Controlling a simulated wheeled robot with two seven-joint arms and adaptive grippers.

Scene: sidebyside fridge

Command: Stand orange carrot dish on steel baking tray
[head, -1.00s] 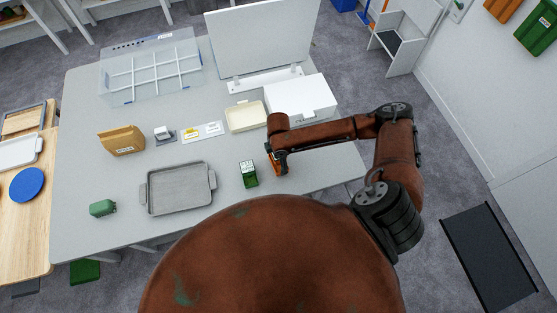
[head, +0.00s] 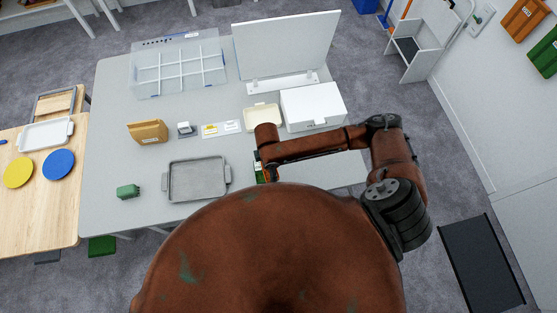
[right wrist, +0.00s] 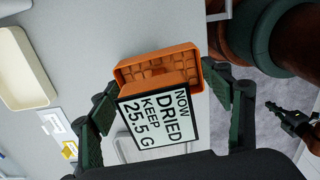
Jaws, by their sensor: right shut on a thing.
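The orange carrot dish (right wrist: 158,68) is a small orange tub with lumpy pieces inside, seen in the right wrist view. A white card reading "NOW DRIED KEEP 25.5 G" (right wrist: 157,115) shows against its near side. My right gripper (right wrist: 165,95) is shut on the dish, a finger at each side. In the head view my right gripper (head: 265,172) is mostly hidden behind my arm and body, right of the tray. The steel baking tray (head: 197,180) is grey, rectangular, two-handled and empty on the grey table.
A cream dish (head: 262,116) and white box (head: 313,107) stand behind. A brown packet (head: 148,132) and green object (head: 128,191) are left.

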